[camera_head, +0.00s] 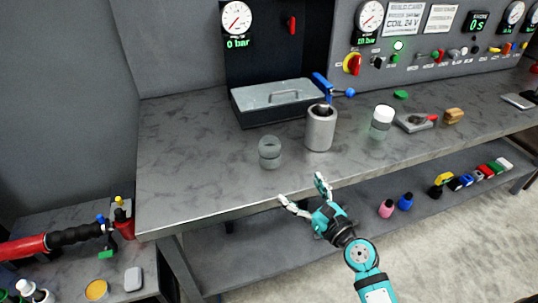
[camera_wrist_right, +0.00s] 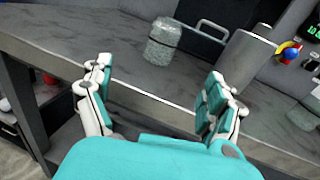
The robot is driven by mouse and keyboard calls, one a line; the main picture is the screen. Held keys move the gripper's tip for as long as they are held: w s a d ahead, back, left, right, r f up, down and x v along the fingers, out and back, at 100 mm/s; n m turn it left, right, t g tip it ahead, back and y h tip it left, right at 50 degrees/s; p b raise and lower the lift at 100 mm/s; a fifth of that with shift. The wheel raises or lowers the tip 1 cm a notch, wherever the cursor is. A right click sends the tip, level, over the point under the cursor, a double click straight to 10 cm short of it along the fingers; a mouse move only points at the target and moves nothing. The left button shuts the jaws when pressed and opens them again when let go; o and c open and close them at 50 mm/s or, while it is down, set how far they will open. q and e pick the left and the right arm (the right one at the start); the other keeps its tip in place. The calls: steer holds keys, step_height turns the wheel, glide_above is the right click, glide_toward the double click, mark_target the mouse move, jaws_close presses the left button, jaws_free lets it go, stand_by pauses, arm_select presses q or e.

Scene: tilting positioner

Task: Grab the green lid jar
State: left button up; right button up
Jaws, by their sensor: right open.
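No jar with a green lid on it shows. A clear glass jar (camera_head: 270,152) without a visible lid stands near the front edge of the workbench; it also shows in the right wrist view (camera_wrist_right: 162,42). A second clear jar (camera_head: 378,130) with a white lid stands farther right. A flat green disc (camera_head: 401,95), perhaps a lid, lies behind it. My right gripper (camera_head: 302,188) is open and empty in front of the bench edge, fingers toward the lidless jar and apart from it. In the wrist view the jar shows beyond the open fingers (camera_wrist_right: 158,78). My left gripper is not in view.
A grey metal cylinder (camera_head: 320,132) stands right of the lidless jar. A grey toolbox (camera_head: 275,108) is behind them. The bench left of the jar (camera_head: 190,160) is clear. Several small bottles and blocks sit on the lower shelf (camera_head: 270,238).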

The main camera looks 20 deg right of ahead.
mark_target(276, 157)
steer(key=shift+m, duration=0.4)
steer(key=x, duration=0.7)
steer(key=p+x, duration=0.1)
steer(key=x, duration=0.3)
steer(key=shift+w+d+r, duration=0.25)
steer(key=shift+w+r, duration=0.1)
steer(key=shift+w, duration=0.1)
steer(key=shift+x, duration=2.95)
steer(key=shift+s+a+r, duration=0.1)
steer(key=shift+a+r, duration=0.05)
steer(key=shift+c, duration=0.5)
steer(key=c, duration=1.2)
